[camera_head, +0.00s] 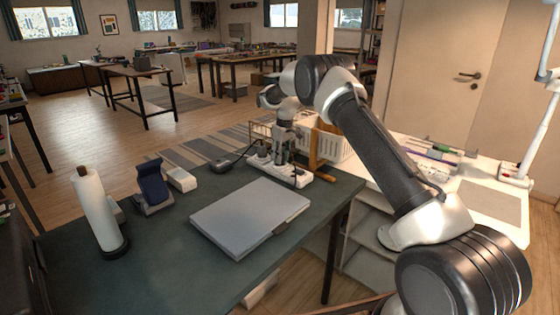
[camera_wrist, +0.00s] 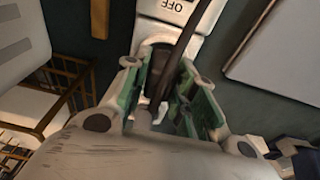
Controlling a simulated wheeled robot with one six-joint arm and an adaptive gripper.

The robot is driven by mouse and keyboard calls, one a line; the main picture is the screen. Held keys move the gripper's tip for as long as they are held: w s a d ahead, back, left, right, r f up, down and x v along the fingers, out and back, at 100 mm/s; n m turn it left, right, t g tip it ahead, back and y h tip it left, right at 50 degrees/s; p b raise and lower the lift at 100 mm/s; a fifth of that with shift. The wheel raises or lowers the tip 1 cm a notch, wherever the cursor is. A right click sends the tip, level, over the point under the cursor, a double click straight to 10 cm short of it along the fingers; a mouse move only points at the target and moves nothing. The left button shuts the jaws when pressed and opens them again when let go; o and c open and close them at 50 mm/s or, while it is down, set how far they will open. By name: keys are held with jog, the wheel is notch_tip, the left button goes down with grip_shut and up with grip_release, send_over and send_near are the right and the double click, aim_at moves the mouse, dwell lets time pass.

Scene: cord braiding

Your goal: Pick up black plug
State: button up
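The black plug (camera_wrist: 160,66) stands in the white power strip (camera_wrist: 173,12), which carries an "OFF" label in the wrist view. A dark cord (camera_wrist: 183,55) runs up beside the plug. My gripper (camera_wrist: 172,90) reaches down over the plug, with a green-padded finger on each side of it. The fingers look apart, with a gap most visible on the right; whether the left pad touches the plug is unclear. In the head view my gripper (camera_head: 283,158) is low over the strip (camera_head: 302,180) and hides the plug.
A closed grey laptop (camera_head: 250,215) lies just in front of the strip on the dark green table (camera_head: 170,265). A dark adapter (camera_head: 221,165) sits left of it. A phone stand (camera_head: 152,187) and a paper roll (camera_head: 97,212) stand further left. A wire basket (camera_head: 328,142) is behind.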

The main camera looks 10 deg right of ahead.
grip_shut()
